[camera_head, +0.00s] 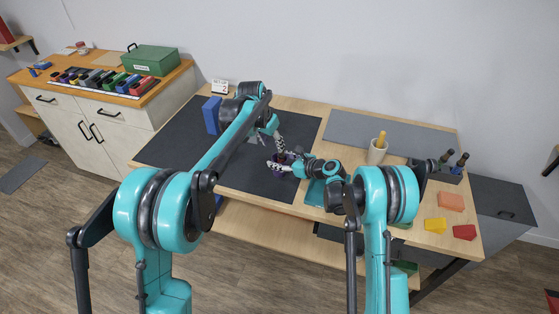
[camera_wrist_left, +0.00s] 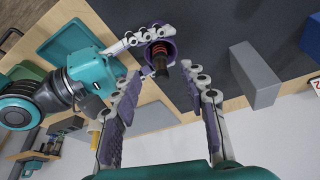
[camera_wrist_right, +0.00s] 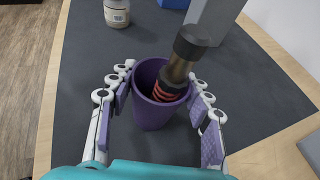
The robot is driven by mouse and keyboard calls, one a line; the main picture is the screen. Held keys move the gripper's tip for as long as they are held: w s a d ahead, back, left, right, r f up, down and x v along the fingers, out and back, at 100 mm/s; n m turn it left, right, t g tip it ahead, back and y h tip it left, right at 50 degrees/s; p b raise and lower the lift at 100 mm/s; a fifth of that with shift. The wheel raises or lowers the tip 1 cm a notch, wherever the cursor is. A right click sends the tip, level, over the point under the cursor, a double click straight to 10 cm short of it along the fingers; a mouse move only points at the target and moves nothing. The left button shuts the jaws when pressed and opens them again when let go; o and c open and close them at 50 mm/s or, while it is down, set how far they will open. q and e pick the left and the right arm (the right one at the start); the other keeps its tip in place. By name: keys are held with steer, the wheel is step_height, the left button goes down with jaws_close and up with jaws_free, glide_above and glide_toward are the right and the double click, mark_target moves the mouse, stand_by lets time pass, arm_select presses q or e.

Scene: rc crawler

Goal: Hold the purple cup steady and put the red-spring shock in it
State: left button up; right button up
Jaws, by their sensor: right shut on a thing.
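The purple cup (camera_wrist_right: 151,112) stands on the dark mat, between the two fingers of my right gripper (camera_wrist_right: 160,80), which is shut on it. The cup also shows in the left wrist view (camera_wrist_left: 149,54). The red-spring shock (camera_wrist_right: 178,72) is in the cup, tilted, with its red coils inside the rim and its dark end sticking out above. It also shows in the left wrist view (camera_wrist_left: 160,62). My left gripper (camera_wrist_left: 163,76) is open, its fingers spread on either side of the shock's dark end, apparently not touching it. In the head view the cup (camera_head: 279,158) is small and partly hidden.
The dark mat (camera_head: 180,148) has free room to the left. A beige cup (camera_head: 377,154) and colored blocks (camera_head: 450,201) are on the right of the table.

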arm_select(q)
steer(key=shift+r, duration=0.15)
steer(key=v, duration=1.1)
steer(key=shift+s+r, duration=0.15)
steer(key=shift+r, duration=0.2)
steer(key=shift+a, duration=0.1)
arm_select(e)
steer(key=o, duration=1.2)
steer(key=shift+o, duration=0.2)
